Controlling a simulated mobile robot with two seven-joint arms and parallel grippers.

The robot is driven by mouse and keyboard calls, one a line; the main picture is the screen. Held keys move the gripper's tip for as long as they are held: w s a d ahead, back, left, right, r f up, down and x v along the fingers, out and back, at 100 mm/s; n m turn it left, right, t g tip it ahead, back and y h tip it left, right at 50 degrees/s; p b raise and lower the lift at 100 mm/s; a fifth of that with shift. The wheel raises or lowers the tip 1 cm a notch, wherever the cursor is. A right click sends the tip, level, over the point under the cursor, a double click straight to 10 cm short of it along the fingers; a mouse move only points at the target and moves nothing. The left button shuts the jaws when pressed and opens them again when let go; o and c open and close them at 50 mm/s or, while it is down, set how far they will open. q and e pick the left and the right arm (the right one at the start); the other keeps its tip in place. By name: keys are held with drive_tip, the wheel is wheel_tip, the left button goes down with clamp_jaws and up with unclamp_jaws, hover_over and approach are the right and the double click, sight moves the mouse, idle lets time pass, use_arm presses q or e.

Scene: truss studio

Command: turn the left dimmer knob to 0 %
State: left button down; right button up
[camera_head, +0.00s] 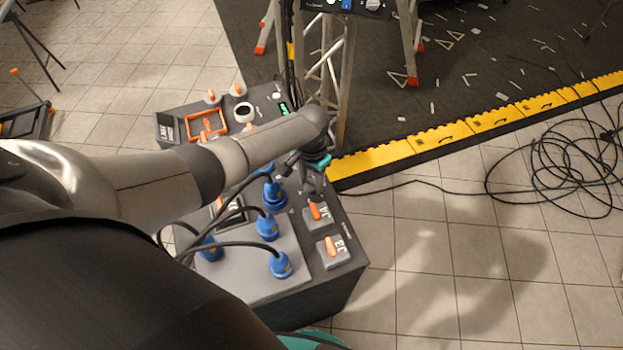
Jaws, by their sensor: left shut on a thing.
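My left arm crosses the view from the left, and its gripper (313,189) points down over the right side of a grey console (308,301). The gripper is dark with teal parts. It is shut at an orange handle (316,211) on a small grey block; the exact contact is hard to see. Two small knobs with orange tops, a left one (212,97) and a right one (238,88), stand at the console's far end, apart from the gripper. I cannot tell which control is the left dimmer knob. My right gripper is not in view.
Several blue plugs (279,264) with black cables stand on the console near the arm. A second orange handle (332,246) is nearer me. A metal truss (344,85) rises behind. A yellow cable ramp (470,126) and coiled cable (570,160) lie right. Tiled floor front right is clear.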

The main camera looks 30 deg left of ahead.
sight(312, 182)
use_arm(q)
drive_tip(key=shift+c, duration=1.8)
unclamp_jaws()
wheel_tip(312, 182, up, 15)
drive_tip(key=p, duration=0.4)
drive_tip(key=shift+r, duration=0.2)
drive_tip(key=shift+s+f, duration=0.1)
